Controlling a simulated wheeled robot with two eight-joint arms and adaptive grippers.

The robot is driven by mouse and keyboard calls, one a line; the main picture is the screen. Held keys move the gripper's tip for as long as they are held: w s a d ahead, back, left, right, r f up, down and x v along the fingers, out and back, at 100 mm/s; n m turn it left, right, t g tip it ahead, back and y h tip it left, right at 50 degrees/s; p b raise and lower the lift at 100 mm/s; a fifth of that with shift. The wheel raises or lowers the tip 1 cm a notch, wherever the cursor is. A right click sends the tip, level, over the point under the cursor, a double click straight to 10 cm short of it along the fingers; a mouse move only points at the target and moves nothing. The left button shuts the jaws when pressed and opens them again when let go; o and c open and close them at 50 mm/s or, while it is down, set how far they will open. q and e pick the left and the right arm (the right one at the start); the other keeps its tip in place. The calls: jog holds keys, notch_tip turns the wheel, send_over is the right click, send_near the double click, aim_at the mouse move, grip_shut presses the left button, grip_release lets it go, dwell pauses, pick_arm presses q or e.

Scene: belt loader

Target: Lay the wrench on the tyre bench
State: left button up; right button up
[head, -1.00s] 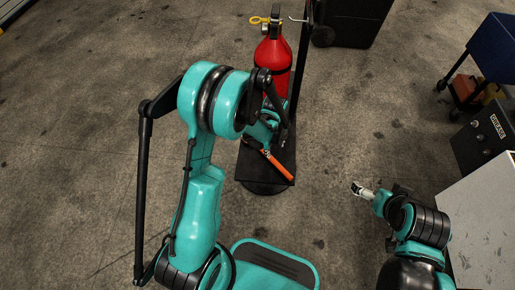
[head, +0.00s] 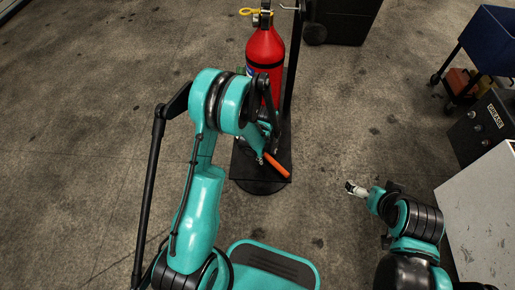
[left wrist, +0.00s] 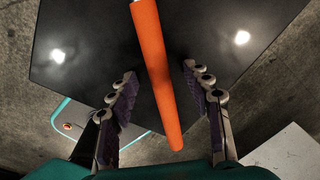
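The wrench shows as an orange handle (head: 277,165) over the black plate (head: 244,168) of a stand; my left arm hides its other end in the head view. In the left wrist view the orange handle (left wrist: 160,80) runs between the two fingers of my left gripper (left wrist: 160,78). The fingers are open, with a gap on each side of the handle. My right gripper (head: 355,189) is low at the right, away from the wrench, and too small to read. I cannot identify the tyre bench for sure.
A red fire extinguisher (head: 265,55) stands right behind the plate, beside a black post (head: 293,75). A grey-topped surface (head: 485,205) and a dark grease box (head: 485,128) are at the right. A blue cart (head: 490,45) stands farther back. The floor at left is clear.

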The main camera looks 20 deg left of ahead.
pick_arm(q)
grip_shut()
jog(key=shift+r, duration=0.2)
